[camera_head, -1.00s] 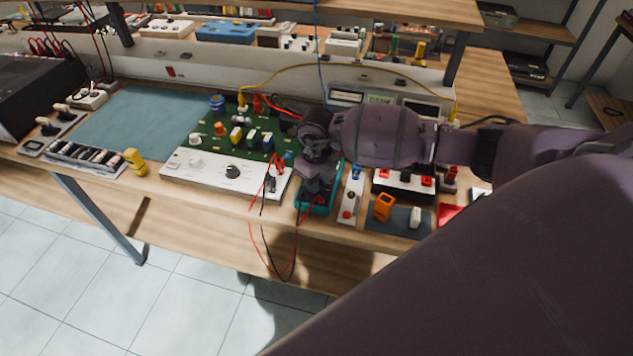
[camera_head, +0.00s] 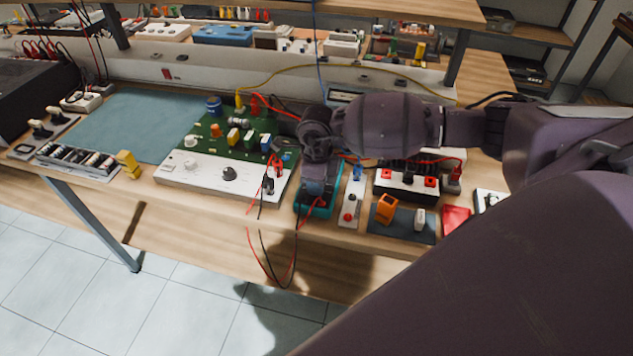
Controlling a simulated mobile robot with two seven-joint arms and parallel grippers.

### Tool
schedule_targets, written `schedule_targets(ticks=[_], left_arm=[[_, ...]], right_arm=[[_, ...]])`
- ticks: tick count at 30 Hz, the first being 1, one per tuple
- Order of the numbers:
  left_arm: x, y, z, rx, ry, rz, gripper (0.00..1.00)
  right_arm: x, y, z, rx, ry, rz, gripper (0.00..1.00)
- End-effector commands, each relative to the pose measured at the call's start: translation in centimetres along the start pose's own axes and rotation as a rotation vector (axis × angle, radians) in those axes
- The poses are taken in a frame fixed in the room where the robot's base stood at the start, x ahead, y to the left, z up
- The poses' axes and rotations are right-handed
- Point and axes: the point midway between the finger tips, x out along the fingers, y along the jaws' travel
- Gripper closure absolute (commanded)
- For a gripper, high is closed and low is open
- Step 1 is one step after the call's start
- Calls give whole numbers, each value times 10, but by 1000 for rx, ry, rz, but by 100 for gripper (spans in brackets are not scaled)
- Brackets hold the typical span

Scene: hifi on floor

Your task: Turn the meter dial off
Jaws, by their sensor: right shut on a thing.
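The meter (camera_head: 330,207) is a teal-cased unit on the front part of the bench, with red and black leads at its lower end. My right gripper (camera_head: 318,188) points down over it and is shut at its face. The gripper and wrist cover most of the meter, so the dial and its setting are hidden. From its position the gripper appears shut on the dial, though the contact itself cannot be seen. My left gripper is not in view.
A white-and-green circuit board (camera_head: 229,174) with a black knob stands left of the meter. A white switch strip (camera_head: 352,197) is close on its right. Red and black leads (camera_head: 283,270) hang over the bench's front edge. A teal mat (camera_head: 140,122) lies clear at the left.

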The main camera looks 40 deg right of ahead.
Motion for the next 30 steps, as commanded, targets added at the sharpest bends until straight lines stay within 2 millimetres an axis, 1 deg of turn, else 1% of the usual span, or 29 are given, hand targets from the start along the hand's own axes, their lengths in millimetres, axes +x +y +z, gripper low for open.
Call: schedule_targets(ticks=[10,11,15,16,25,28,30], left_arm=[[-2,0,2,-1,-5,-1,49],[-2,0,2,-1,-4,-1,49],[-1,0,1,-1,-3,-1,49],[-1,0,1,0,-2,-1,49],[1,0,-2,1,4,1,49],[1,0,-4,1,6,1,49],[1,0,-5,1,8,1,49]], right_arm=[[-2,0,2,-3,-5,-2,96],[-2,0,2,-3,-5,-2,69],[-2,0,1,-3,-4,-1,47],[-2,0,1,-3,-3,-1,46],[-3,0,1,-2,-2,-1,46],[-10,0,1,-2,-3,-1,46],[-20,0,1,-3,-5,-1,46]])
